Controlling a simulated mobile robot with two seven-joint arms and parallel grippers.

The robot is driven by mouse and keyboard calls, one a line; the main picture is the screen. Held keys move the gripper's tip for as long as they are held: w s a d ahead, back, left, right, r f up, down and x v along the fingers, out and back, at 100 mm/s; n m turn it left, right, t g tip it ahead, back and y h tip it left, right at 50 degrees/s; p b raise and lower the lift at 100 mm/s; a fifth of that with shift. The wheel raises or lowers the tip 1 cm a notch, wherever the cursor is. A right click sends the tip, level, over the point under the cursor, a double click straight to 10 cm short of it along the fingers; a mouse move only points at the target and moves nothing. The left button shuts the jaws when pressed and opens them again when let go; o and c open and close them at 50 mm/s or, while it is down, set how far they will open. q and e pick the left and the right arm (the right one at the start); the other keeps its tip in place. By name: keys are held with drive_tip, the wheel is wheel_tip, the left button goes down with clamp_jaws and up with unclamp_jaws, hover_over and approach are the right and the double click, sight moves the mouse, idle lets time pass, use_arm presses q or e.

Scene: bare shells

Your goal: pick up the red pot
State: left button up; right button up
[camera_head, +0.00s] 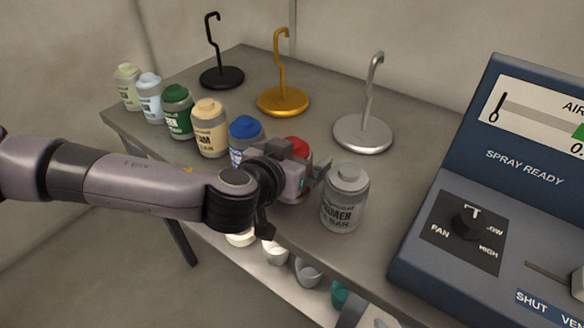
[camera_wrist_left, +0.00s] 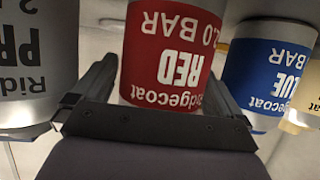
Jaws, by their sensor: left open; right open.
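The red pot (camera_head: 295,145) stands upright in the row near the table's front edge, largely hidden by my left gripper in the head view. In the left wrist view the red pot (camera_wrist_left: 172,50) appears upside down, with its "RED" label facing the camera. My left gripper (camera_head: 312,174) is open around it, with one finger on each side in the wrist view (camera_wrist_left: 162,70). Gaps show beside the pot there, though I cannot tell whether a finger touches it. My right gripper is not in view.
The grey primer pot (camera_head: 342,203) and blue pot (camera_head: 244,136) stand close on either side. More pots line the edge to the left. Black (camera_head: 222,77), gold (camera_head: 283,101) and silver (camera_head: 363,134) hook stands are behind. A blue control box (camera_head: 480,210) stands right.

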use_arm(q)
drive_tip(key=c, duration=1.2)
drive_tip(key=shift+r, duration=0.15)
